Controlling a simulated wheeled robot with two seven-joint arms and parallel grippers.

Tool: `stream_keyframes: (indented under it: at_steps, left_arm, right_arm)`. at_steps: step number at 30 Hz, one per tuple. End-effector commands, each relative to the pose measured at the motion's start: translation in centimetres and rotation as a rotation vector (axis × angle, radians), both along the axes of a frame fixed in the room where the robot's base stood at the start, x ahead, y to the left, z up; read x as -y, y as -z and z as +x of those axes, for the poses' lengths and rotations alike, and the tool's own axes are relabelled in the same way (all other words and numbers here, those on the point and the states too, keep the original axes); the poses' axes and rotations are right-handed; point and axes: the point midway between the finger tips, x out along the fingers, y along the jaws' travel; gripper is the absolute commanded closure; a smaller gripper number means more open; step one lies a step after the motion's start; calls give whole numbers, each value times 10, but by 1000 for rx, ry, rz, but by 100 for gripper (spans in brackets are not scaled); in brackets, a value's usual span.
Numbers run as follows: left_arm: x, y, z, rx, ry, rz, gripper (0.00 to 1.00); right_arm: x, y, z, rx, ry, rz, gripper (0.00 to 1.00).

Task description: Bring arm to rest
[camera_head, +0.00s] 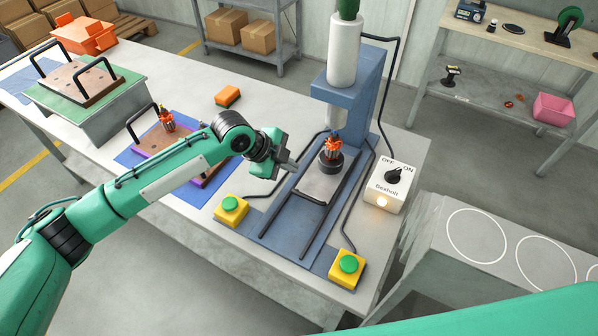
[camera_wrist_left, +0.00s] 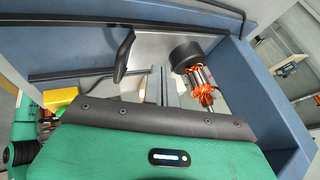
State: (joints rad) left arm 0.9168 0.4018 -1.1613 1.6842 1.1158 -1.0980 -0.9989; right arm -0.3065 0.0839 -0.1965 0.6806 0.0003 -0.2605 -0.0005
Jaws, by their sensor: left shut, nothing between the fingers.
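My left arm comes in from the left in the head view. Its gripper (camera_head: 290,164) hangs over the left edge of the blue press, beside the armature (camera_head: 332,148). The gripper is shut and empty. The armature, with orange copper windings, stands in a dark round holder (camera_head: 328,163) on the press's plate, under the press head. In the left wrist view the armature (camera_wrist_left: 201,82) and its dark holder (camera_wrist_left: 186,55) lie just beyond the gripper fingers (camera_wrist_left: 162,86), apart from them. My right gripper is not in view; a green part of my body crosses the lower right.
Green buttons on yellow boxes (camera_head: 231,209) (camera_head: 347,268) flank the press front. A switch box (camera_head: 390,186) stands right of it. A board with a second armature (camera_head: 167,120) lies on a blue mat. An orange block (camera_head: 228,96) and a handled tray (camera_head: 83,84) are farther back.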

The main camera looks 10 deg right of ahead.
Motion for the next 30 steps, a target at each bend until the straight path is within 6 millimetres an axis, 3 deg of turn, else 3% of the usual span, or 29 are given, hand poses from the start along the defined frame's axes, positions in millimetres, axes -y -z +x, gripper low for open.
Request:
stream_keyframes:
  at_steps: [7,17,25,30]
  left_arm:
    - [-16,-20,-4,0,0,2,100]
    - [-15,-19,-11,-11,-8,-7,100]
    - [-2,4,-57,-96,-131,-81,100]
    - [-6,15,-85,-160,-271,-134,100]
  right_arm:
    - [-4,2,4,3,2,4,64]
    - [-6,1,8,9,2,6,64]
    - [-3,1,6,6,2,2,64]
    - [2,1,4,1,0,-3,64]
